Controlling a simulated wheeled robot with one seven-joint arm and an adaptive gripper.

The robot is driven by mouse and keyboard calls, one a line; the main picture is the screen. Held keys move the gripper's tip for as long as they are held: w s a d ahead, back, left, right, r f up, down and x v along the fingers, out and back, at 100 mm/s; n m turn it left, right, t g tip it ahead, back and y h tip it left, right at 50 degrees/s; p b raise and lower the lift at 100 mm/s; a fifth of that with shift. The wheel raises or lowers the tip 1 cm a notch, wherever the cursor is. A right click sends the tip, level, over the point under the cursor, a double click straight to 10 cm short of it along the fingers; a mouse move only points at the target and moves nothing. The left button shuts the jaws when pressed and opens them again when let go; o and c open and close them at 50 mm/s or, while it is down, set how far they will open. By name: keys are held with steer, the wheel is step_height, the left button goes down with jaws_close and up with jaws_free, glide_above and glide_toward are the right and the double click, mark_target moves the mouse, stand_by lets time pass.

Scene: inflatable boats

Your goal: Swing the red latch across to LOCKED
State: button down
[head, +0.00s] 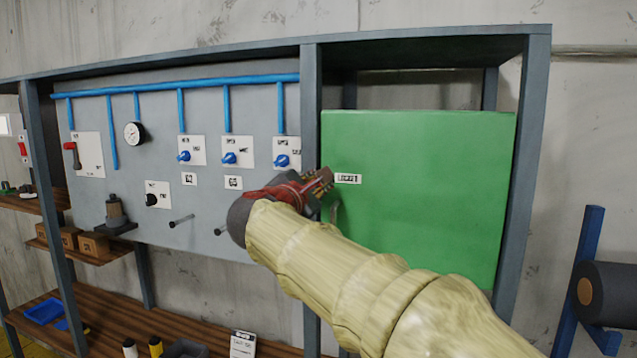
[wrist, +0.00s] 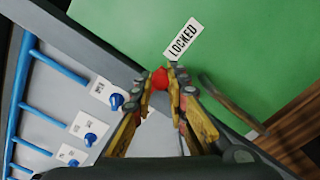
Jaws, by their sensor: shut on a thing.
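The red latch (wrist: 159,79) shows in the wrist view as a small red piece between my fingertips, just below the white LOCKED label (wrist: 183,38) on the green door (wrist: 250,45). My gripper (wrist: 165,74) is shut on it; the fingers hide most of the latch. In the head view my gripper (head: 325,180) is at the left edge of the green door (head: 430,190), touching or very close to the post, beside the white label (head: 348,179). The latch cannot be made out there.
A grey door handle (wrist: 234,104) sits right of my fingers. Blue valve knobs (head: 229,158) and pegs stick out of the grey panel (head: 110,185) on the left. A grey frame post (head: 311,100) stands between panel and door. A dark cylinder (head: 610,290) is at far right.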

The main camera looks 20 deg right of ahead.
steer(key=c, duration=1.7)
jaws_free()
steer(key=shift+c, duration=0.2)
steer(key=v, duration=1.2)
